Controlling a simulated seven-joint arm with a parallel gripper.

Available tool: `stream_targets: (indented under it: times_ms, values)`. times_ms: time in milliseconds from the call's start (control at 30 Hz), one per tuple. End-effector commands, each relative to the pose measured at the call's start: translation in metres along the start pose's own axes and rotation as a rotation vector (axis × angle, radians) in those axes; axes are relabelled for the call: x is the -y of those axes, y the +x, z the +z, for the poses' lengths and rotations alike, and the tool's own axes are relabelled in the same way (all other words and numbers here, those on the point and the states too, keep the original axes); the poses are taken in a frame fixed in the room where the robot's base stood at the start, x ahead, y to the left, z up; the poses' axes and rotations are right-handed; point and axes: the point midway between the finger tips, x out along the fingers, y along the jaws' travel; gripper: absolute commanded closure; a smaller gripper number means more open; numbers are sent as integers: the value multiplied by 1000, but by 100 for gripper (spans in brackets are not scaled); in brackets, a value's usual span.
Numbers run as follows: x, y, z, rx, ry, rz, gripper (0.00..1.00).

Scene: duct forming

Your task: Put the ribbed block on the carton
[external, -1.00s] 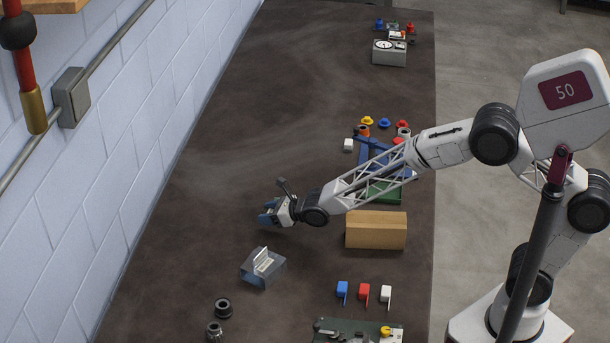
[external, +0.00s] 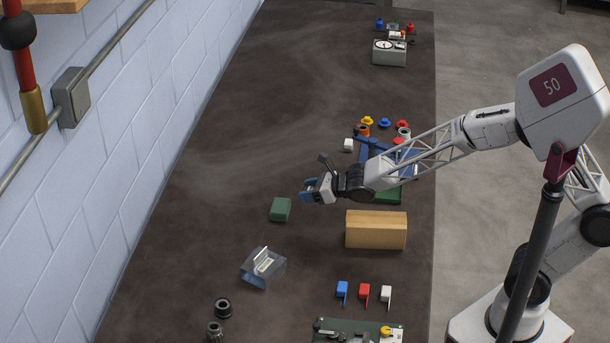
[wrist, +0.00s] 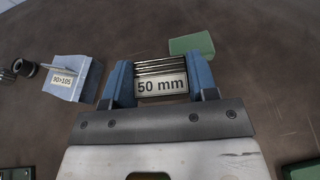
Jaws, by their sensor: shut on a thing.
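My gripper (wrist: 162,82) is shut on a ribbed metallic block (wrist: 162,78) marked "50 mm", held between its two blue fingers. In the external view my gripper (external: 311,191) is above the table, left of the blue frame and up and left of the tan box. The block is too small to make out there. The carton seems to be the tan box (external: 376,232), a long box right of the table's middle, with nothing on its top. It is not clearly seen in the wrist view.
A green block (external: 280,209) lies just left of my gripper; it also shows in the wrist view (wrist: 192,45). Blue, red and white clips (external: 364,292) lie in front of the tan box.

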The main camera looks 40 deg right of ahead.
Motion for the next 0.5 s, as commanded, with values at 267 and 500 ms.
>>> stream_targets:
  times_ms: [267,500]
  values:
    - [12,-77,0,3,-8,16,79]
    - [13,-139,-12,2,-15,32,79]
